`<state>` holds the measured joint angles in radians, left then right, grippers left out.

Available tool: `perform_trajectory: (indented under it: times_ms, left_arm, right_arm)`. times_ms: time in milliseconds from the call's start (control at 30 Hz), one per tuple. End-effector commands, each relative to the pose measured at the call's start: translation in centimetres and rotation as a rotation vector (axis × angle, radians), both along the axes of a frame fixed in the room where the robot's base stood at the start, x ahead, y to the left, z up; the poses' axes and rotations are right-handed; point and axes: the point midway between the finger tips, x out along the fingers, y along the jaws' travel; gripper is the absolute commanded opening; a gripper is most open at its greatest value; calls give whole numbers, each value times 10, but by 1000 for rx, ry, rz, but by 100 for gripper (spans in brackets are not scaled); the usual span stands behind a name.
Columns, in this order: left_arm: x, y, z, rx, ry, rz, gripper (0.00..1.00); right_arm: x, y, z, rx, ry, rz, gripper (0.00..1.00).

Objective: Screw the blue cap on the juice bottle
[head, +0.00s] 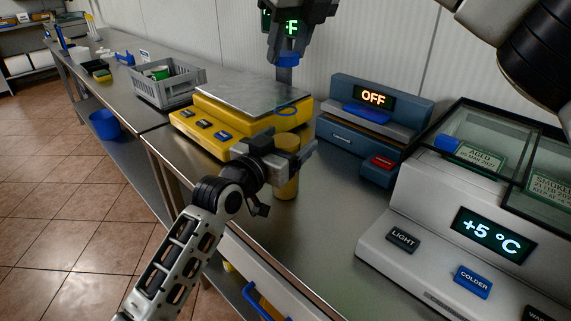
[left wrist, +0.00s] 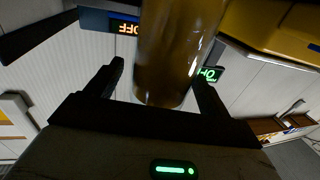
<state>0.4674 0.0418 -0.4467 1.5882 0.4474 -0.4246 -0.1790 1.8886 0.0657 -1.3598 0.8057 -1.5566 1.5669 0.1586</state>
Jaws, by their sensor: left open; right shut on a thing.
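The juice bottle (head: 287,190), amber, stands upright on the steel counter in front of the yellow scale. My left gripper (head: 288,158) is at the bottle, open, its fingers on either side of it. In the left wrist view the bottle (left wrist: 178,50) fills the space between the fingers (left wrist: 160,92). The blue cap (head: 289,59) is held by my right gripper (head: 289,48), shut on it, above the bottle and apart from it.
The yellow scale (head: 222,134) stands behind the bottle. A blue device reading OFF (head: 373,97) and a white chilled case (head: 415,210) stand to the right. A grey crate (head: 165,92) is at the back left. The counter's front edge runs close to the bottle.

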Motion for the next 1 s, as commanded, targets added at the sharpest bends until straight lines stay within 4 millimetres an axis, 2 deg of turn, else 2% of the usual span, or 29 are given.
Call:
perform_trajectory:
  times_ms: [267, 300, 533, 633, 900, 1000]
  left_arm:
    - [1, -1, 0, 0, 0, 0, 81]
    - [1, -1, 0, 0, 0, 0, 78]
    - [1, -1, 0, 1, 1, 0, 14]
    - [1, -1, 0, 1, 1, 0, 14]
    - [1, -1, 0, 1, 0, 0, 14]
    - [1, -1, 0, 1, 0, 0, 14]
  right_arm:
    - [0, 0, 0, 0, 0, 0, 17]
    - [0, 0, 0, 0, 0, 0, 17]
    - [0, 0, 0, 0, 0, 0, 17]
    - [0, 0, -4, -1, 1, 0, 17]
    - [1, 0, -42, 2, -1, 1, 17]
    - [1, 0, -49, 2, -2, 0, 17]
